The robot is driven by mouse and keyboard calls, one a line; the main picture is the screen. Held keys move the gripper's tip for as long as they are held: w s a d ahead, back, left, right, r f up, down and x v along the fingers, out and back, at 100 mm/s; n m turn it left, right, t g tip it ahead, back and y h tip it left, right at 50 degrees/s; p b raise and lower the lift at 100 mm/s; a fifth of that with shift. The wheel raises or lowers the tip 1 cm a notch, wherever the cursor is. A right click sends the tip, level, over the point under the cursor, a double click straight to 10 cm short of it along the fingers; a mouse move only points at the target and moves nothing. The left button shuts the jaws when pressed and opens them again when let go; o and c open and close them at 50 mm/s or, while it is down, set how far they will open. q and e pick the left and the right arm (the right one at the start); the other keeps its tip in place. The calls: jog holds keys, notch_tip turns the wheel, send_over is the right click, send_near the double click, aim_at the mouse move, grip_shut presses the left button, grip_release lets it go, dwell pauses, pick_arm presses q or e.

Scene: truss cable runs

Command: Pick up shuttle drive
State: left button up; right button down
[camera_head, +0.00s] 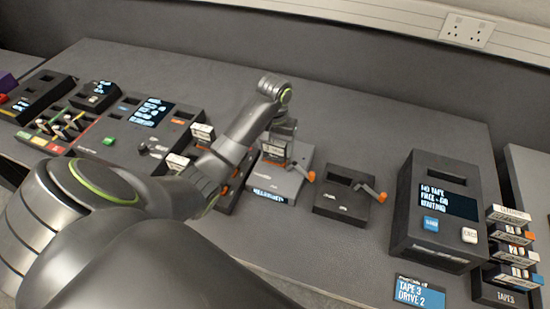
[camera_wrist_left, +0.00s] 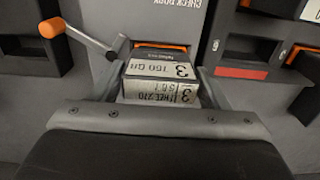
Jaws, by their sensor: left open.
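The shuttle drive is likely the pale-labelled block with an orange band (camera_wrist_left: 160,68) in the left wrist view, its label reading "3" and "150 GB". It sits in a slot of a grey dock. In the head view the block (camera_head: 274,150) stands at the back of the dock (camera_head: 275,187), partly covered by my gripper. My left gripper (camera_head: 284,128) is above it, also seen in the left wrist view (camera_wrist_left: 158,88) with its fingers on either side of the block. The jaws are open. I cannot tell whether they touch it. My right gripper is out of view.
A lever with an orange knob (camera_wrist_left: 52,28) stands close beside the block. Another dock with a lever (camera_head: 342,200) lies to the right. Further right are a tape unit (camera_head: 433,205) and stacked tapes (camera_head: 510,250). Similar labelled blocks (camera_head: 203,132) and a control panel (camera_head: 140,125) stand left.

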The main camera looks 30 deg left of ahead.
aim_at(275, 152)
pick_arm(q)
jog(key=shift+f, duration=1.5)
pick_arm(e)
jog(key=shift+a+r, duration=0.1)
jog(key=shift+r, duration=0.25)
pick_arm(q)
jog(key=shift+c, duration=0.4)
